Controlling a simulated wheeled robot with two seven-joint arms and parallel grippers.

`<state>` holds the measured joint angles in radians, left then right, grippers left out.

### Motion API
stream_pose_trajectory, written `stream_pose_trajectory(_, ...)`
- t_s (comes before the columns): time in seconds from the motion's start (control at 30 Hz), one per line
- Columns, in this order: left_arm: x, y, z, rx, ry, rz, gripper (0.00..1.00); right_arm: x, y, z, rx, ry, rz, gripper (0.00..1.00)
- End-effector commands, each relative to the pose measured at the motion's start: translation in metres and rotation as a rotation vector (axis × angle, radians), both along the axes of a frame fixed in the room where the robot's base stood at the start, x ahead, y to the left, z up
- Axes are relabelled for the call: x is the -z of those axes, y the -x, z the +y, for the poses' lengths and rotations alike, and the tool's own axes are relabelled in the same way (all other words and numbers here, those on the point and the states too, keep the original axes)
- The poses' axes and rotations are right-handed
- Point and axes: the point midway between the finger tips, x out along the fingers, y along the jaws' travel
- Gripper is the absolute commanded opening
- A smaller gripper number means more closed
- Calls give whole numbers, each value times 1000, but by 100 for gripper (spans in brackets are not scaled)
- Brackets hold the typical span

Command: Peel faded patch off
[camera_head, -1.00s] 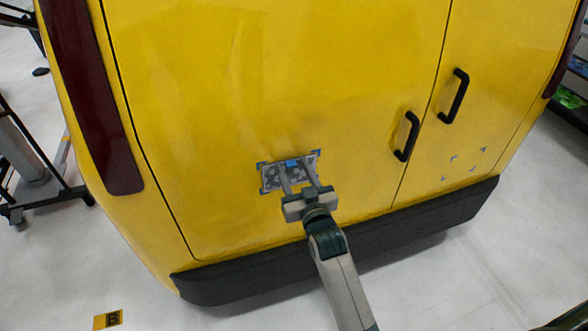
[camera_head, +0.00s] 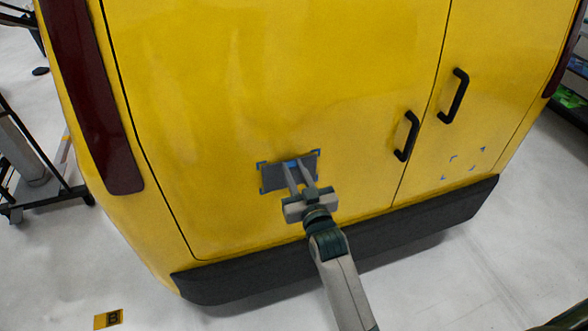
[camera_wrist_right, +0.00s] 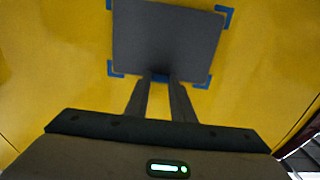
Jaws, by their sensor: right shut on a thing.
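The faded patch (camera_head: 272,178) is now a plain grey rectangle low on the yellow van door (camera_head: 260,100), between blue corner marks. In the right wrist view the grey patch (camera_wrist_right: 165,40) fills the upper middle, with a small blue tab (camera_wrist_right: 159,77) at its near edge. My right gripper (camera_head: 299,166) is in front of the patch, its fingers close together. In the right wrist view its fingertips (camera_wrist_right: 158,82) meet at the blue tab and are shut on it. Whether the patch has lifted from the door is hard to tell. My left gripper is not in view.
A second set of blue corner marks (camera_head: 465,163) is on the right door, with no patch inside. Two black handles (camera_head: 407,136) stick out right of the patch. The black bumper (camera_head: 400,235) runs below.

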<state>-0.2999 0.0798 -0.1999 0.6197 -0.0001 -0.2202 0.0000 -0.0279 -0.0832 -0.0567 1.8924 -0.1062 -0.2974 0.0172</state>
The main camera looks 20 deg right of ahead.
Motion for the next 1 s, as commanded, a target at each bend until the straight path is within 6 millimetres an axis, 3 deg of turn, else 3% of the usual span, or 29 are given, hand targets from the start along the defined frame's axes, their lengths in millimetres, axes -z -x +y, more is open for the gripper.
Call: stream_pose_trajectory(1.0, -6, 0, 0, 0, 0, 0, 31, 0, 8, 0, 0, 0, 0, 0)
